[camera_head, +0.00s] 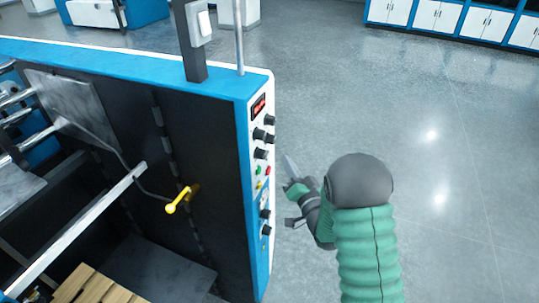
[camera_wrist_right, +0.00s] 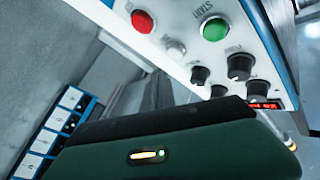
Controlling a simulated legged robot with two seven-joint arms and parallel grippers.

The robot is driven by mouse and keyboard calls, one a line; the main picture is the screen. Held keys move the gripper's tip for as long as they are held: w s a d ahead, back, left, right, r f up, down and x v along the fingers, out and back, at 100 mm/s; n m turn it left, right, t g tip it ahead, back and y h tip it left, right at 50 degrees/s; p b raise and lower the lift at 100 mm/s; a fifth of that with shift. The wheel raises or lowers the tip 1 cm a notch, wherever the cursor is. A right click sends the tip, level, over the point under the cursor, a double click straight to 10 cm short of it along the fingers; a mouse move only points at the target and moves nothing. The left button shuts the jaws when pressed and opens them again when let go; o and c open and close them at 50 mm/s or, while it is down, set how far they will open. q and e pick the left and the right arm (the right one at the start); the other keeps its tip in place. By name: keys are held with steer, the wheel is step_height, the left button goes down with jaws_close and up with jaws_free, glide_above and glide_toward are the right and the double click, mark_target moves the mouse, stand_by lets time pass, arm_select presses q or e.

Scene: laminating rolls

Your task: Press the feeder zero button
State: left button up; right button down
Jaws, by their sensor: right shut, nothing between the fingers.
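The white control panel (camera_head: 259,190) is on the narrow end face of the blue and black machine. It carries black knobs, a green button (camera_head: 258,170), a red button (camera_head: 268,170) and a small yellow one (camera_head: 259,185). In the right wrist view, the green button (camera_wrist_right: 215,29) is marked START, with the red button (camera_wrist_right: 142,21) to its left and a small pale button (camera_wrist_right: 176,47) between and below. I cannot read which is feeder zero. My right gripper (camera_head: 290,190) is shut and empty, just right of the panel and apparently apart from it. My left gripper is out of view.
A red-lit display (camera_head: 258,107) tops the panel. A dark post with a white switch box (camera_head: 200,24) rises from the machine (camera_head: 130,58). A yellow handle (camera_head: 180,200) sticks out inside it. Open floor (camera_head: 450,170) lies to the right, with cabinets (camera_head: 435,17) far back.

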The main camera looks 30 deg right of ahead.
steer(key=shift+w+a, duration=0.7)
steer(key=shift+w, duration=0.05)
stand_by(1.5)
steer(key=shift+w+a+r, duration=0.1)
steer(key=shift+w+a, duration=0.15)
steer(key=shift+a, duration=0.05)
steer(key=shift+w+a+b, duration=0.25)
steer(key=shift+w+b, duration=0.05)
steer(key=shift+b, duration=0.15)
stand_by(0.6)
stand_by(0.3)
steer(key=shift+s+d, duration=0.5)
steer(key=shift+s, duration=0.1)
